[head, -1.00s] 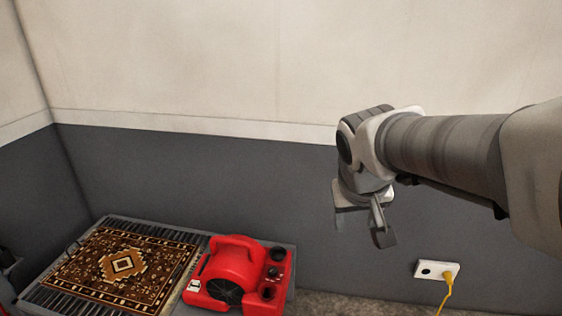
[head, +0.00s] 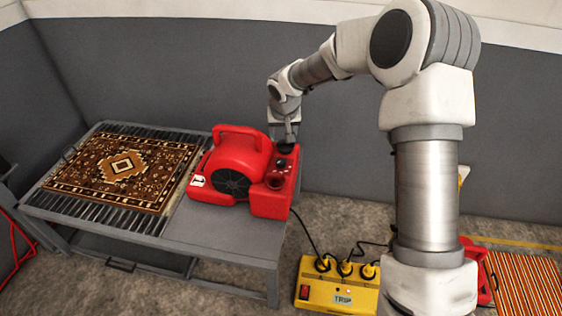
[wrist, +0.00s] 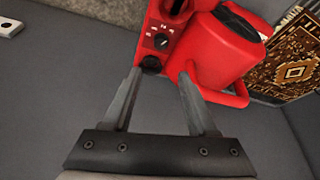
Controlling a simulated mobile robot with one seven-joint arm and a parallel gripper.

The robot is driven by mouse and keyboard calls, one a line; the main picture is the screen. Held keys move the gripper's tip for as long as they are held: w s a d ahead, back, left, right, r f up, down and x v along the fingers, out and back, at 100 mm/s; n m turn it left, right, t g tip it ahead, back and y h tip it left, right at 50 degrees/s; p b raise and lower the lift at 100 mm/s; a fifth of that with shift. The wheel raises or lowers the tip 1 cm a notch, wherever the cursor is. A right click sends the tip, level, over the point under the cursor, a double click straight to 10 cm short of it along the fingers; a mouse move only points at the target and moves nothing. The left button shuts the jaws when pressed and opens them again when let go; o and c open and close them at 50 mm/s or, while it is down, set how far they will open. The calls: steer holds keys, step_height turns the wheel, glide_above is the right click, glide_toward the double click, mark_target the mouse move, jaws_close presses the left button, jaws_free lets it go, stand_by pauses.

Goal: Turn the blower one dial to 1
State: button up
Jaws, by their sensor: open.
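A red blower (head: 240,172) stands on the right part of a grey table. Its black dial (wrist: 161,41), with white marks around it, shows on the red panel in the wrist view, just beyond my left finger's tip. The mark the dial points to is too small to tell. A second dark round part (wrist: 151,64) sits nearer the left finger. My gripper (wrist: 160,72) is open and empty, its two fingers spread over the near edge of the blower. In the head view my gripper (head: 285,140) is at the blower's back right corner, partly hidden against the panel.
A patterned rug (head: 122,168) lies on the slatted left part of the table (head: 225,232). A yellow power box (head: 335,288) with several plugs stands on the floor to the right. A striped rug (head: 525,285) lies further right. The grey wall (head: 180,70) is close behind.

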mark_target(281, 161)
steer(key=b+x, duration=0.4)
steer(key=x, duration=1.3)
steer(key=shift+f+b, duration=0.35)
steer(key=shift+c, duration=0.3)
jaws_close()
